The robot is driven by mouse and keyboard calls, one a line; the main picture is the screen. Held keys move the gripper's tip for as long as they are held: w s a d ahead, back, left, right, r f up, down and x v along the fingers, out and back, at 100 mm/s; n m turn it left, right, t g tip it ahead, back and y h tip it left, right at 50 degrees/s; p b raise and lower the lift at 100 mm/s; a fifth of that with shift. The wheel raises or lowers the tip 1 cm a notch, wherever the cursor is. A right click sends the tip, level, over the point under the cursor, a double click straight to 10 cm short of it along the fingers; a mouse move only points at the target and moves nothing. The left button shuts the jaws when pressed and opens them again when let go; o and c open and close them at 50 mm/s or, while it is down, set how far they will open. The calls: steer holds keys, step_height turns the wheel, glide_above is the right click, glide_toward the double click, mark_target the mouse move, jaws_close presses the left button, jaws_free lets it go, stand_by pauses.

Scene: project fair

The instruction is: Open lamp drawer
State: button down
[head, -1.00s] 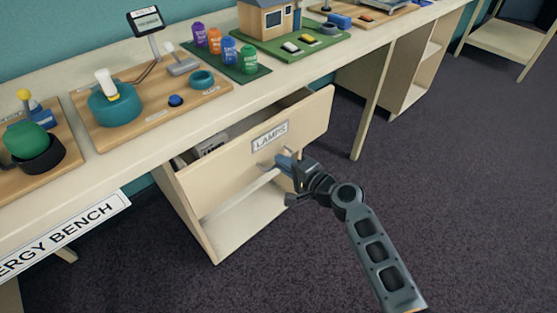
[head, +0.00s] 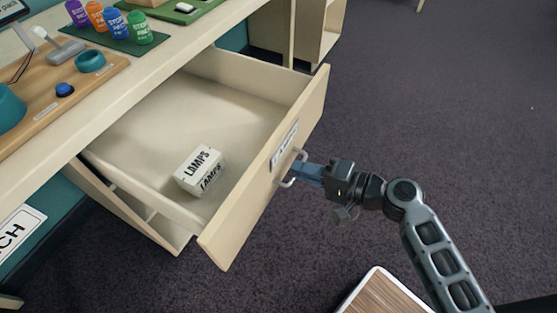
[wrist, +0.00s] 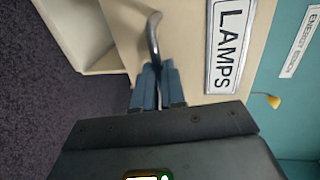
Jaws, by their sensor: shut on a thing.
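The lamp drawer (head: 262,208) is pulled well out from under the bench, and its inside shows from above in the head view. Its front carries a LAMPS label, which is large and clear in the wrist view (wrist: 229,45). My gripper (head: 297,173) is shut on the metal bar handle (head: 286,182) below the label. In the wrist view the blue fingers (wrist: 156,82) close around the handle (wrist: 153,38). A white box marked LAMPS (head: 200,170) lies in the drawer toward its front left.
The bench top (head: 165,60) above holds a wooden board (head: 60,95) and several coloured pots on a green mat (head: 110,30). A wood-topped surface (head: 385,295) with a pale rim is at the bottom, near my arm. Dark carpet is clear to the right.

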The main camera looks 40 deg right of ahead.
steer(key=shift+f+v, duration=0.2)
steer(key=shift+v, duration=0.8)
steer(key=shift+f+v, duration=0.25)
steer(key=shift+v, duration=0.75)
steer(key=shift+s+d, duration=0.1)
steer(key=c, duration=1.2)
jaws_free()
steer(key=shift+s, duration=0.1)
steer(key=v, duration=0.7)
steer(key=shift+s+d+r+b, duration=0.1)
steer(key=shift+s+b, duration=0.15)
steer(key=shift+b, duration=0.1)
